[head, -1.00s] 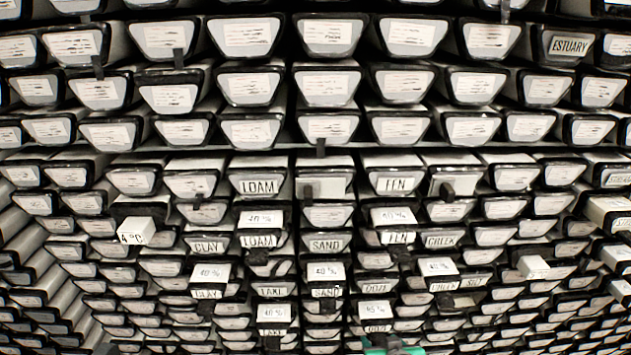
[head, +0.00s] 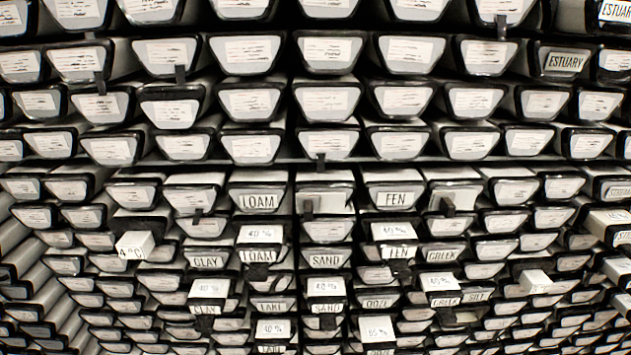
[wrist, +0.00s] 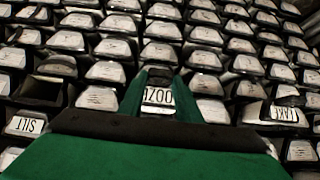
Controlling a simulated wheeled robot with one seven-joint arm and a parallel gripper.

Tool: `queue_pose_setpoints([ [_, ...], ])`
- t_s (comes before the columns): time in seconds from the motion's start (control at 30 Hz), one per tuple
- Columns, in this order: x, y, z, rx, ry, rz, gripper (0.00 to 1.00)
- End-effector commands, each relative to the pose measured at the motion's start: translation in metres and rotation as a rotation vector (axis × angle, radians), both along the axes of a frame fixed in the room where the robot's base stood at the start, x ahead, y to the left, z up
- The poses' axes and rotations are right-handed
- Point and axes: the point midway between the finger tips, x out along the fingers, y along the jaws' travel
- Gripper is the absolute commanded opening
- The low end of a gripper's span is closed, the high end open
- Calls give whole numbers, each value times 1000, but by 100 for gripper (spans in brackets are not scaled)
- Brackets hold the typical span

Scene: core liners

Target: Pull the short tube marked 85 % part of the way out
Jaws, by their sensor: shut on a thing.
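The short tube (head: 377,328), whose white top mark seems to read 85 %, sits at the bottom of the head view, right of centre. The word OOZE shows faintly below the mark, near the picture's edge. In the wrist view, my gripper (wrist: 158,78) has its green fingers on both sides of a tube end with an upside-down OOZE label (wrist: 158,97). It is shut on this tube. The 85 % mark does not show in the wrist view. My gripper is outside the head view.
White short tubes marked 40 % stand nearby, such as one above CREEK (head: 438,283) and one above SAND (head: 326,286). A tube marked 4 °C (head: 135,246) sticks out at left. Dark-rimmed tube ends fill the rack closely all around.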

Motion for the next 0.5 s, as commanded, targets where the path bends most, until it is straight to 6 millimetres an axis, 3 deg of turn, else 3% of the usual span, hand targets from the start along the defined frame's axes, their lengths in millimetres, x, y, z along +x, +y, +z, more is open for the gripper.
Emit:
queue_pose_setpoints([
  [0.5, -34, -1, 2, -2, -5, -1, 0],
])
